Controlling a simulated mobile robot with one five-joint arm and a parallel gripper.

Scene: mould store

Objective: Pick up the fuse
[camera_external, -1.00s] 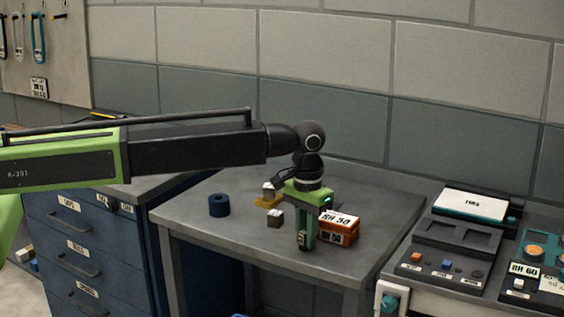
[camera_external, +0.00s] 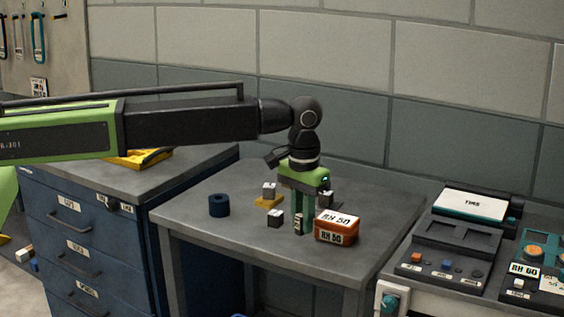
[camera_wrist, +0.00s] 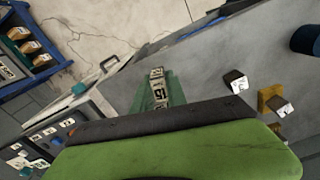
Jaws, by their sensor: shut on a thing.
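My gripper (camera_external: 303,212) points down over the grey table and its green fingers are shut on a small pale block with dark markings, which I take to be the fuse (camera_external: 299,224). In the wrist view the fuse (camera_wrist: 158,90) sits between the green fingertips (camera_wrist: 158,100), with printed labels that seem to read 15. Its lower end shows at the fingertips, just left of the orange box (camera_external: 337,227) marked RH 50. I cannot tell how far it is above the table.
On the table (camera_external: 200,240) are a navy ring (camera_external: 219,205), a small grey block with a white face (camera_external: 275,218), and a yellow block (camera_external: 268,202) with a similar block at it. A control panel (camera_external: 445,255) stands right. The table's front left is clear.

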